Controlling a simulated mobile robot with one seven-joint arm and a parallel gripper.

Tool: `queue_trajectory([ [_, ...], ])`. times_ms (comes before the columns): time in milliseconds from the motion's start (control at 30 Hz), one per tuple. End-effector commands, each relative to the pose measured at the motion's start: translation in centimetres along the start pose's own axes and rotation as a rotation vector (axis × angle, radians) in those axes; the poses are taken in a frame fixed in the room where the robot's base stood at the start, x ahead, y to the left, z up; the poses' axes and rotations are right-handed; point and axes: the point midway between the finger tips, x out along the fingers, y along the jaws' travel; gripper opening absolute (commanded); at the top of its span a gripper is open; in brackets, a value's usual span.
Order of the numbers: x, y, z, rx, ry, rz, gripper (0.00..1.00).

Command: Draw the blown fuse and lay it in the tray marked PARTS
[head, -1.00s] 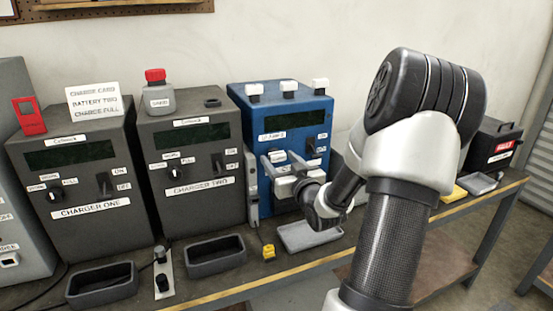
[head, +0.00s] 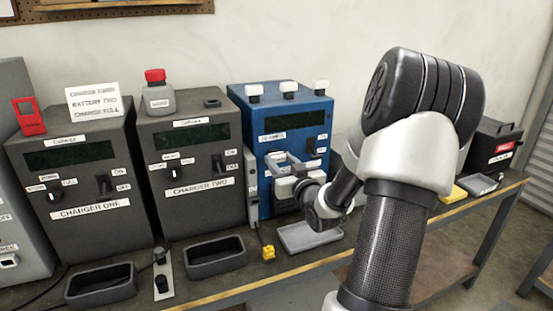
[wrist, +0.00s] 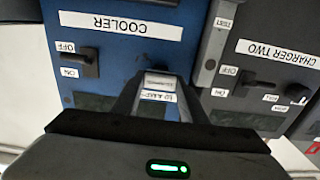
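My gripper (head: 278,166) is in front of the blue cooler unit (head: 291,117), its fingers pointing at the unit's front. The wrist view shows the same blue unit upside down, labelled COOLER (wrist: 105,56). There the two fingers of my gripper (wrist: 160,88) stand apart, with a small pale part and a white amp label (wrist: 158,96) seen between them. I cannot tell whether the pale part is the fuse or whether the fingers touch it. A shallow grey tray (head: 309,237) lies on the bench below the gripper; no PARTS marking is readable on it.
Charger one (head: 76,168) and charger two (head: 189,150) stand left of the cooler, with dark bins (head: 215,258) before them. A yellow tag (head: 268,252) lies by the tray. A yellow item (head: 452,194), another small tray (head: 478,186) and a black box (head: 493,145) are at right.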

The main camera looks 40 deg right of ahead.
Motion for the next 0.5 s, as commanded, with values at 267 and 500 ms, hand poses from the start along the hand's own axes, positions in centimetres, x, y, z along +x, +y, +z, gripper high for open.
queue_trajectory([
  [267, -0.03, 0.02, 0.0, 0.0, 0.0, 0.001, 0.02],
  [500, -0.84, 0.04, -0.03, -0.001, 0.001, 0.001, 0.02],
])
